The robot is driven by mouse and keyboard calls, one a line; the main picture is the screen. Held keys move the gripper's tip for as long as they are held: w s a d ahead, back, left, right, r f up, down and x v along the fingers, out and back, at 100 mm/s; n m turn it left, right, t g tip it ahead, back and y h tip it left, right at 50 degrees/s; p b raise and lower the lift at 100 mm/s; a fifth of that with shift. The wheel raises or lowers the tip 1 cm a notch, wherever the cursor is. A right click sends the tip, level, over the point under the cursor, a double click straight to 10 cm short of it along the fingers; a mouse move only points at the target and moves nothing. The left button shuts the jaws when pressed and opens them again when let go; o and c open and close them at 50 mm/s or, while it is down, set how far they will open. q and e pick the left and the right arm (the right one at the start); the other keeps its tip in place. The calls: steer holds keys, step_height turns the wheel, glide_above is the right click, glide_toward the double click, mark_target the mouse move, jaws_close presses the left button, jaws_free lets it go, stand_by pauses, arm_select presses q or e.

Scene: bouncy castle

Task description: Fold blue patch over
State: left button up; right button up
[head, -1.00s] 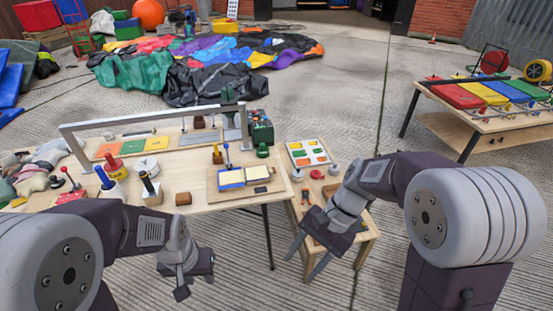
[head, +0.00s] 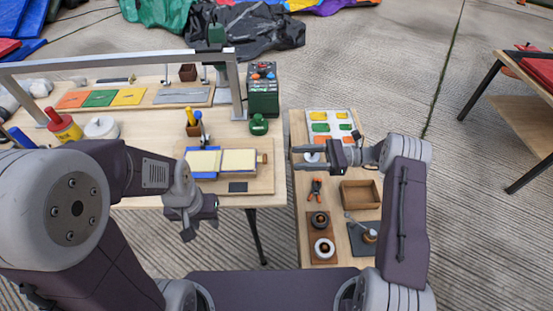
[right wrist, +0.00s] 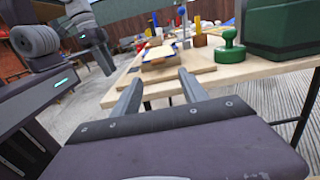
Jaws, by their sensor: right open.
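The blue patch (head: 204,162) lies on a wooden board (head: 265,184) near the table's front edge, beside a cream pad (head: 238,162). A pale area covers part of the blue. My right gripper (head: 296,158) is open and empty, its fingers pointing left towards the board from its right side. In the right wrist view the open fingers (right wrist: 160,76) have the board (right wrist: 180,77) beyond them. My left gripper (head: 189,232) hangs at the table's front edge, in front of the board; its jaw opening is unclear.
A metal frame (head: 120,61) spans the table behind the board. A green stamp (head: 258,125) and a dark green box (head: 262,92) stand behind right. The side bench holds a wooden tray (head: 360,194), red pliers (head: 316,188) and a card of coloured patches (head: 332,122).

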mark_target(273, 164)
steer(key=a, duration=0.9)
steer(key=shift+s, duration=0.2)
jaws_close()
stand_by(1.2)
